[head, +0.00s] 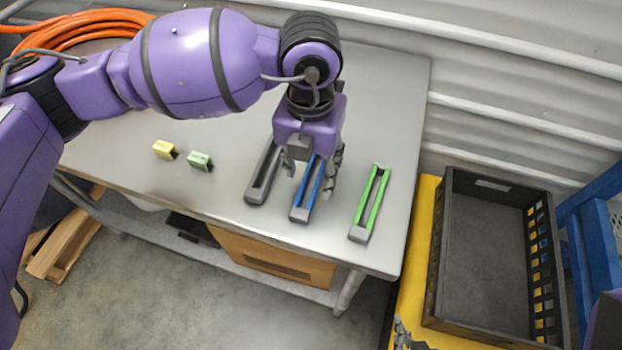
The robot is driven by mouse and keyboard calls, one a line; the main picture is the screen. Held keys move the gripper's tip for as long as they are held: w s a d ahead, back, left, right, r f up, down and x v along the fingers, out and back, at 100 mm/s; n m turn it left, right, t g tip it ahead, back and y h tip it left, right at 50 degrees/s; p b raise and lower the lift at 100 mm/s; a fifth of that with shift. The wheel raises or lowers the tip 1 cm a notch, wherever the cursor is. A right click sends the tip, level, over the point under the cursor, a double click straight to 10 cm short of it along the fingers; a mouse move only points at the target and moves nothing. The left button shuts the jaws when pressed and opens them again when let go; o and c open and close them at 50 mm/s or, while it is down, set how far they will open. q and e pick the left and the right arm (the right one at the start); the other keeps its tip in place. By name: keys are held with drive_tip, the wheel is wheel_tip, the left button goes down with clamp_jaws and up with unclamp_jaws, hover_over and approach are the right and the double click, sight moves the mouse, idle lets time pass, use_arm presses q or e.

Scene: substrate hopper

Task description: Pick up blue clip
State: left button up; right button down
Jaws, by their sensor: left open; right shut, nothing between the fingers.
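The blue clip (300,213), a long narrow piece with grey ends and blue sides, lies on the grey table between a dark grey clip (256,193) and a green clip (373,202). My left gripper (310,176) points down over the blue clip, its open fingers on either side of it. The gripper hides the clip's far end. I cannot tell whether the fingers touch the clip. My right gripper (406,336) shows only partly at the bottom edge, shut and empty, far from the clip.
A small yellow block (164,149) and a small green block (200,161) sit left on the table (395,130). A black crate (480,215) stands on a yellow surface (418,235) at the right. An orange hose (90,24) lies coiled at the back left.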

use_arm(q)
wheel_tip(320, 180, down, 2)
drive_tip(key=shift+f, duration=0.1)
drive_tip(key=c, duration=1.2)
drive_tip(key=shift+o, duration=0.2)
drive_tip(key=shift+w, duration=0.1)
